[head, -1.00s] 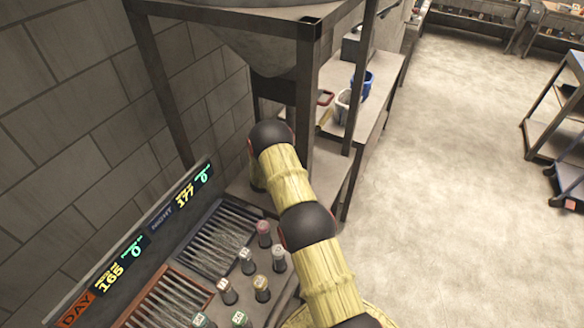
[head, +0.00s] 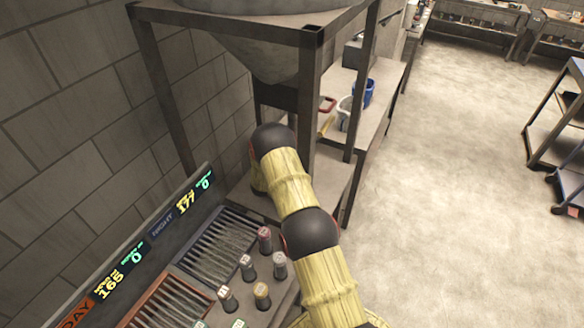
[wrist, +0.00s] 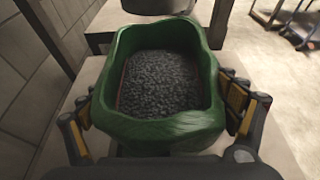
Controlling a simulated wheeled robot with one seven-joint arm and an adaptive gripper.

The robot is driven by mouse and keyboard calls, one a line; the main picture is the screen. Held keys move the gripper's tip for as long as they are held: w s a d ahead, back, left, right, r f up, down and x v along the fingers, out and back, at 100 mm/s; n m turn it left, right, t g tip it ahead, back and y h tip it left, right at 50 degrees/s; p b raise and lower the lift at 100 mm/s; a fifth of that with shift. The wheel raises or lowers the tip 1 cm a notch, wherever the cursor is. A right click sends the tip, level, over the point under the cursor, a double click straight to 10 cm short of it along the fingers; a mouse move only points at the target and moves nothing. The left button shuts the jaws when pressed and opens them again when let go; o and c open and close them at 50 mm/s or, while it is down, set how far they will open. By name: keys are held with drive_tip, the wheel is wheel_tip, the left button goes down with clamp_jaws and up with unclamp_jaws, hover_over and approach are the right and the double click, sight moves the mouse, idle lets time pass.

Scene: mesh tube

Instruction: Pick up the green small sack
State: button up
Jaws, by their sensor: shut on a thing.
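The green small sack (wrist: 165,134) fills the middle of the wrist view. It is open at the top and holds dark grey pellets (wrist: 160,85). My gripper (wrist: 163,118) is shut on it, with a black and yellow finger pressed to its left and right sides. In the head view my yellow arm (head: 290,185) reaches toward the hopper frame. The sack and my fingers are hidden there behind my arm and the frame post.
A metal hopper (head: 270,55) on a dark frame (head: 308,90) stands over the shelf. A control panel with several small bottles (head: 262,293) is at the lower left. A blue bucket (head: 369,92) stands on the bench behind.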

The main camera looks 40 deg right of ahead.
drive_tip(key=s+a+r, duration=0.1)
drive_tip(key=s+a, duration=0.2)
drive_tip(key=a, duration=0.5)
drive_tip(key=s+a+r, duration=0.1)
drive_tip(key=s+a, duration=0.2)
drive_tip(key=a, duration=0.5)
drive_tip(key=shift+s+a+b, duration=0.3)
drive_tip(key=shift+b, duration=0.1)
idle(0.4)
